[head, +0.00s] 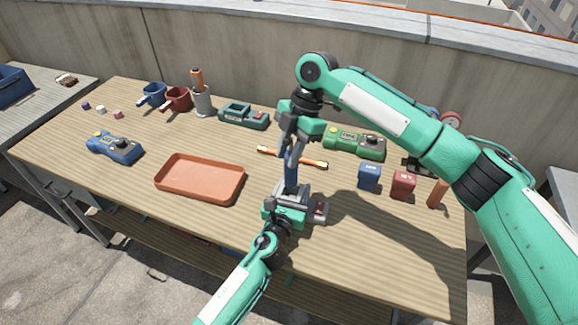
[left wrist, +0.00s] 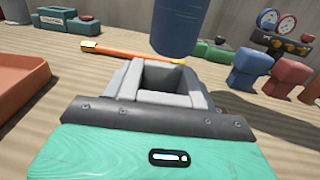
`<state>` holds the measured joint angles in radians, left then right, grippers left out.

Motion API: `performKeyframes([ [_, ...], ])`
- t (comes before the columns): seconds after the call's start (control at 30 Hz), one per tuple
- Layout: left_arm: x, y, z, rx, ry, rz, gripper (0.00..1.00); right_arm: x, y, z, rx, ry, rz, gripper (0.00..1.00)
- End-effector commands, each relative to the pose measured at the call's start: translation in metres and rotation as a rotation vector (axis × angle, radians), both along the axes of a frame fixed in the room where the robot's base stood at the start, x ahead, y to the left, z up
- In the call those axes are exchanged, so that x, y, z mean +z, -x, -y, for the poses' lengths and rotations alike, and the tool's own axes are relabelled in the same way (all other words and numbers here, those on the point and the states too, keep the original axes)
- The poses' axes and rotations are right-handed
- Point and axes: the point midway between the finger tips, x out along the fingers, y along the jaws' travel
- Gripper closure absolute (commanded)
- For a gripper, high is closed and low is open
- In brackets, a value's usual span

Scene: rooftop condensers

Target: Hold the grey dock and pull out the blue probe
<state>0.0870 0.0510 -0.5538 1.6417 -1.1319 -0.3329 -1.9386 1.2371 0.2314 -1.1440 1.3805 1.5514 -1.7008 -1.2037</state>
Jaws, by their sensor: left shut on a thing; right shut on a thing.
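The grey dock (head: 291,193) stands on the wooden table, right of the red tray. In the left wrist view the dock (left wrist: 165,85) shows an open, empty square socket. The blue probe (head: 292,170) is upright above the dock, and its lower end (left wrist: 178,35) shows just above the socket, apart from it. My right gripper (head: 294,146) is shut on the probe's upper part and comes down from above. My left gripper (head: 285,213) is shut on the dock from the near side. Its fingertips are mostly hidden.
A red tray (head: 200,180) lies left of the dock. An orange-ended rod (head: 292,157) lies behind it. Blue (head: 369,175) and red (head: 402,185) blocks and a green meter (head: 354,142) stand to the right. A blue meter (head: 115,147) and mugs are farther left.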

Motion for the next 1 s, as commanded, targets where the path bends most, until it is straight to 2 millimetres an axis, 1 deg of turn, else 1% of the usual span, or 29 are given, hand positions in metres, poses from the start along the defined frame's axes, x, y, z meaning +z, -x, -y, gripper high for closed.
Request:
performKeyframes([
  [0.03,0.000,0.000,0.000,0.000,0.000,0.000,0.72,0.010,0.000,0.000,0.000,-0.002,0.001,1.00],
  [0.2,0.000,0.000,0.000,0.000,0.000,0.000,0.72,0.028,0.000,0.000,-0.001,-0.001,0.001,1.00],
  [0.3,0.000,0.000,0.000,0.000,0.000,0.000,0.72,0.031,0.000,0.000,0.000,-0.001,0.001,1.00],
  [0.5,0.000,0.000,0.000,0.000,0.000,0.000,0.72,0.032,0.000,0.000,-0.001,0.000,0.000,1.00],
  [0.53,0.000,0.000,0.000,0.000,0.000,0.000,0.38,0.032,0.000,0.000,0.000,0.000,0.000,1.00],
  [0.63,0.000,0.000,0.000,0.000,0.000,0.000,0.18,0.031,0.000,0.000,-0.001,0.000,0.000,1.00],
  [0.67,0.000,0.000,0.000,0.000,0.000,0.000,0.17,0.031,0.000,0.000,-0.001,0.000,0.000,1.00],
  [0.83,0.000,0.000,0.000,0.000,0.000,0.000,0.17,0.031,0.000,0.000,-0.001,0.000,0.000,1.00],
  [0.87,0.000,0.000,0.000,0.000,0.000,0.000,0.15,0.031,0.000,0.000,-0.001,0.000,0.000,1.00],
  [0.93,0.000,0.000,0.000,0.000,0.000,0.000,0.01,0.031,0.000,0.000,-0.001,0.000,0.000,1.00],
  [1.0,0.000,0.000,0.000,0.000,0.000,0.000,0.00,0.031,0.000,0.000,-0.001,0.000,0.000,1.00],
])
